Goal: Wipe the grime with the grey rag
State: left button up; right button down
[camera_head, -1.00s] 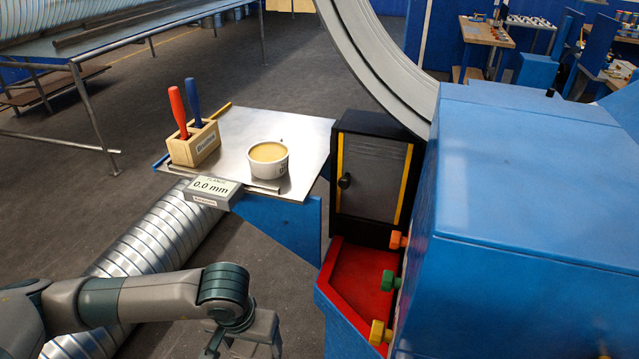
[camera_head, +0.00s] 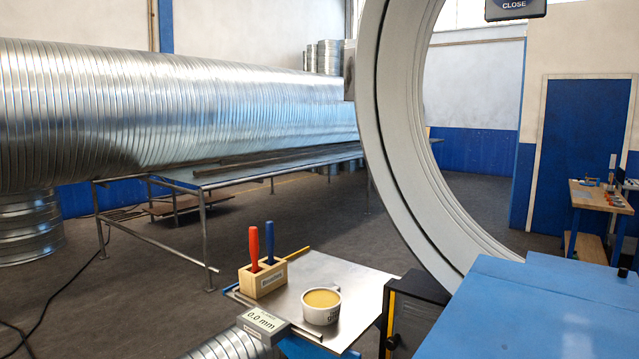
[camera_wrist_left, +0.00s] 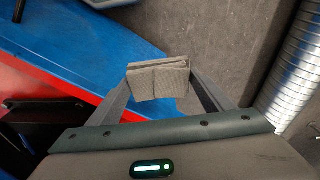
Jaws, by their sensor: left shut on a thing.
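My left gripper (camera_wrist_left: 158,92) shows only in the left wrist view, shut on the grey rag (camera_wrist_left: 158,78). The rag is a folded, thick grey-beige pad between the two fingers, above the blue and red machine parts and the dark floor. In the head view neither arm shows. I cannot make out a patch that is clearly grime; the lower side of the large spiral duct (camera_head: 180,110) looks dark, which may be reflection. My right gripper is not in view.
A metal shelf (camera_head: 370,280) carries a wooden holder (camera_head: 263,282) with red and blue handles, a tub of yellowish paste (camera_head: 321,306) and a 0.0 mm display (camera_head: 263,321). A big grey ring (camera_head: 400,150) and blue machine housing (camera_head: 520,310) stand at right.

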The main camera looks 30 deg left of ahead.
pick_arm(q)
jog(key=shift+w+r, duration=0.35)
jog(key=shift+w, duration=0.15)
jog(key=w+a+r+n+t+h+p, duration=0.1)
jog(key=w+a+r+n+t+h, duration=0.15)
jog(key=w+r+n, duration=0.85)
jog(key=w+a+r+n+t+h+p, duration=0.1)
jog(key=w+a+r+n+h, duration=0.3)
jog(key=w+r, duration=1.2)
jog(key=s+a+r+n+t+y, duration=0.1)
jog(key=a+r+n+t+y, duration=0.1)
jog(key=r, duration=1.3)
jog(key=s+a+r+n+t+y+p, duration=0.1)
jog(key=a+r+n+t, duration=0.3)
jog(key=r, duration=1.1)
jog(key=a+r+n+t+y, duration=0.2)
jog(key=r+n+t, duration=0.3)
jog(key=r, duration=1)
jog(key=shift+s+a+r+t+y, duration=0.25)
jog(key=shift+s+a+t+y, duration=0.15)
jog(key=shift+a+t, duration=0.15)
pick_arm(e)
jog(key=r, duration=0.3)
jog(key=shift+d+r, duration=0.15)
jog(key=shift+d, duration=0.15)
